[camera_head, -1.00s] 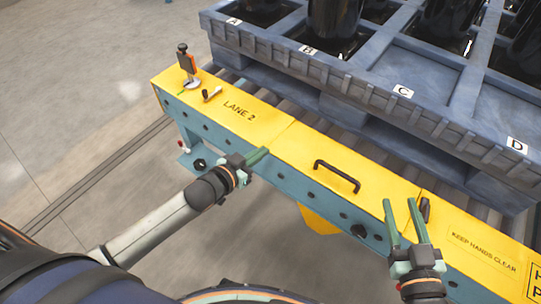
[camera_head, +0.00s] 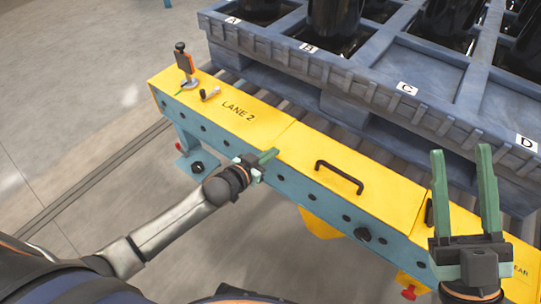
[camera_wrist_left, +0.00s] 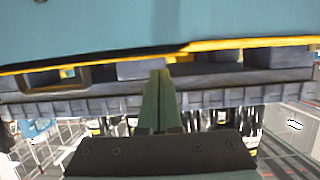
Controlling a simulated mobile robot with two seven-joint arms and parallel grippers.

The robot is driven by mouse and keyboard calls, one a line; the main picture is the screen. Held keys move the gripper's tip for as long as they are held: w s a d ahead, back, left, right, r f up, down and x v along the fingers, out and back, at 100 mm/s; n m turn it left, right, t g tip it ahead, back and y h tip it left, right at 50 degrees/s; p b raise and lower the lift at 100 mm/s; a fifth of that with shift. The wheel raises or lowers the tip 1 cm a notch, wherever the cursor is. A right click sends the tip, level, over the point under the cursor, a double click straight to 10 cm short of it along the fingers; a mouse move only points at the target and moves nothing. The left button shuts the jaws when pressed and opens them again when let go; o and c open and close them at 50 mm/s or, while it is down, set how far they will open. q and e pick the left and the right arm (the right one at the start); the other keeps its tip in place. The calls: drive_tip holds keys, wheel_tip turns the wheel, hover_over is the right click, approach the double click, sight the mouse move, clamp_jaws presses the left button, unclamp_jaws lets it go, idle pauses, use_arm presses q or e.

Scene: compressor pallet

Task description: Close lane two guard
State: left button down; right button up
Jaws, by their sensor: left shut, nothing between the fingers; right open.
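The lane two guard, a yellow panel (camera_head: 310,158) with a black bar handle (camera_head: 339,176), lies on the teal rail beside the section marked LANE 2 (camera_head: 238,112). It looks about level with that section; I cannot tell whether it is fully seated. My left gripper (camera_head: 268,155) is shut and empty at the rail's front edge, left of the handle. Its closed green fingers (camera_wrist_left: 158,85) fill the middle of the left wrist view, with the yellow edge beyond. My right gripper (camera_head: 460,150) is open and empty above the right part of the rail, hiding part of the yellow cover there.
A blue pallet (camera_head: 345,85) with black cylinders stands on rollers behind the rail. An orange and black clamp-like fitting (camera_head: 185,62) stands at the rail's left end. A red knob (camera_head: 408,293) shows below the rail at right. Grey floor lies open at left.

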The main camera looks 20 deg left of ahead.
use_arm(q)
drive_tip(key=shift+f, duration=0.15)
use_arm(e)
drive_tip(key=shift+s+r+n+y, duration=0.3)
drive_tip(key=shift+r+y, duration=0.05)
drive_tip(key=shift+y, duration=0.15)
use_arm(q)
drive_tip(key=shift+f, duration=0.1)
use_arm(e)
drive_tip(key=shift+f, duration=0.1)
use_arm(q)
wheel_tip(320, 180, down, 2)
drive_tip(key=t+b, duration=0.1)
drive_tip(key=b, duration=0.2)
drive_tip(key=shift+s+b, duration=0.15)
drive_tip(key=shift+b, duration=0.2)
use_arm(e)
drive_tip(key=shift+s+a+f+n+y, duration=0.25)
drive_tip(key=shift+s+f+n+y, duration=0.35)
drive_tip(key=shift+s+y, duration=0.3)
drive_tip(key=shift+w, duration=0.15)
